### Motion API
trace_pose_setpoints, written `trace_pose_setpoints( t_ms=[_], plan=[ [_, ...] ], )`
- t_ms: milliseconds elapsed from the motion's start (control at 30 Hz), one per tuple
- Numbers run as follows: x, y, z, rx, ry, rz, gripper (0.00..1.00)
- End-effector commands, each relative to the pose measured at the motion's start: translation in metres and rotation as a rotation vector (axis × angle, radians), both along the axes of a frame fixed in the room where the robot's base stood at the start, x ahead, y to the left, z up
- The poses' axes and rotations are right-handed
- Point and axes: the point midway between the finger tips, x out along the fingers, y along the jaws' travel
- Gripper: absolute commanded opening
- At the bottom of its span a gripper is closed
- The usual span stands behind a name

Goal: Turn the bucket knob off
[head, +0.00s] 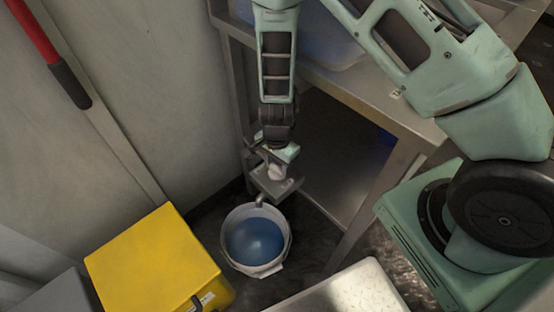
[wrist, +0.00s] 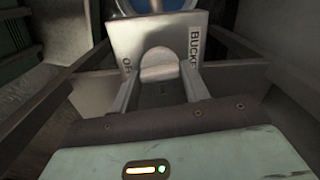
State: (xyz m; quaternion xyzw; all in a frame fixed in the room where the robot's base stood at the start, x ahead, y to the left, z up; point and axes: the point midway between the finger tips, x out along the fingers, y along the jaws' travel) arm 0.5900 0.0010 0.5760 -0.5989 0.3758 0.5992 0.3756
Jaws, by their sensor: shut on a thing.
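The bucket knob (wrist: 160,68) is a pale rounded piece on a light panel (wrist: 187,42) marked "BUCKE" and "OF" in the wrist view; the rest of the lettering is hidden. My gripper (wrist: 160,84) is shut on the knob, with one finger on each side of it. In the head view, my gripper (head: 275,176) reaches down to the panel, and the knob is mostly hidden there. A white bucket (head: 287,232) with blue liquid inside stands on the floor just below the panel, under a short spout.
A yellow box (head: 155,262) stands left of the bucket. A metal table (head: 385,112) with an open frame rises behind and to the right. A red and black handle (head: 45,45) is at the left wall. A pale metallic surface (head: 345,292) is at the front.

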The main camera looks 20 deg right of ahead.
Motion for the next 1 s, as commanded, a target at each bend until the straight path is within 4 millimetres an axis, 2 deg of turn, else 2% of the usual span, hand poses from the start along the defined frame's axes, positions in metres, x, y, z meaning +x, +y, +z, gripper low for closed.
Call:
trace_pose_setpoints(
  t_ms=[333,867,900,967,1000],
  plan=[
    [0.0012,-0.0006,0.0012,0.000,-0.002,-0.133,0.23],
    [0.0015,-0.0007,0.0006,-0.001,-0.004,-0.156,0.23],
    [0.0014,-0.0008,0.0006,-0.001,-0.004,-0.155,0.54],
    [0.0012,-0.0007,0.0005,-0.001,-0.004,-0.155,0.67],
    [0.0011,-0.0007,0.0004,0.000,-0.002,-0.154,0.67]
  ],
)
